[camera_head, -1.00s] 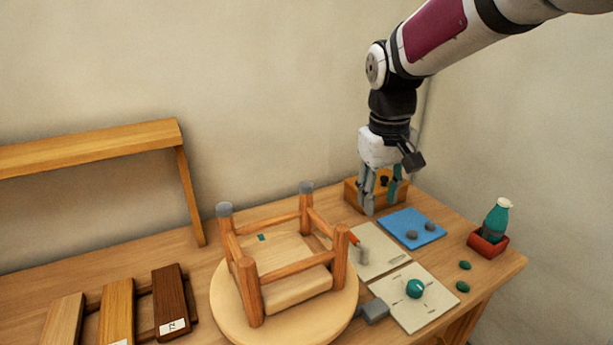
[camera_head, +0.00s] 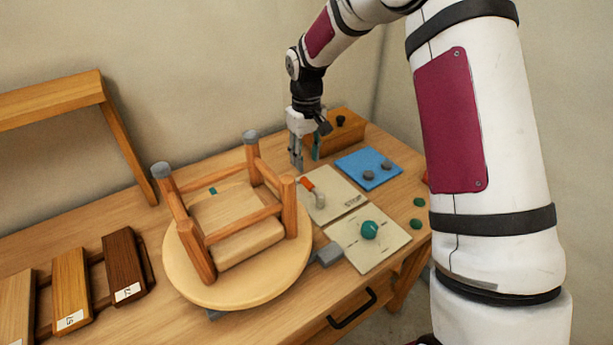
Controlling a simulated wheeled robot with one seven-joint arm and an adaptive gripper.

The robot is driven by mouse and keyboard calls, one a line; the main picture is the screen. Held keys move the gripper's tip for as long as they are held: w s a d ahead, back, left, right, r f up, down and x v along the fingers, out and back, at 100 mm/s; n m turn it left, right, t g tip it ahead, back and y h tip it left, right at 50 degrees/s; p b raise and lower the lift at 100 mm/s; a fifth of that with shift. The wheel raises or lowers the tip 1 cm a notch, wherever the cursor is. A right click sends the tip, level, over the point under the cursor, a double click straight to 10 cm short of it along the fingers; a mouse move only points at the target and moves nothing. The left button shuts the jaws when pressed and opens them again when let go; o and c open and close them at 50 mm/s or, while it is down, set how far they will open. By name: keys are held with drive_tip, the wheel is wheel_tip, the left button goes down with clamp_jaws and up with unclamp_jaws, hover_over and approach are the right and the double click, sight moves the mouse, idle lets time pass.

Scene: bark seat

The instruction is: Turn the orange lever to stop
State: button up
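The orange lever (camera_head: 307,184) sits on a cream panel (camera_head: 338,188) behind and right of the upturned stool. Its orange end points up and left from a grey pivot (camera_head: 320,201). Dark lettering that seems to read STOP is on the panel's right part. The lever does not point at that lettering. My gripper (camera_head: 305,165) hangs pointing down, just behind the lever's orange end. Its two fingers look apart with nothing visible between them. Whether a fingertip touches the lever cannot be told.
An upturned wooden stool (camera_head: 236,228) stands on a round board (camera_head: 185,262) at left. A second panel with a teal knob (camera_head: 369,229) lies in front. A blue mat (camera_head: 369,168) with grey pieces and a wooden box (camera_head: 347,128) lie behind. Green pieces (camera_head: 416,225) lie at right.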

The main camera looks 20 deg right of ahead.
sight(306, 180)
wheel_tip(306, 180, down, 8)
drive_tip(key=shift+r+p, duration=0.15)
drive_tip(key=shift+p, duration=0.25)
clamp_jaws()
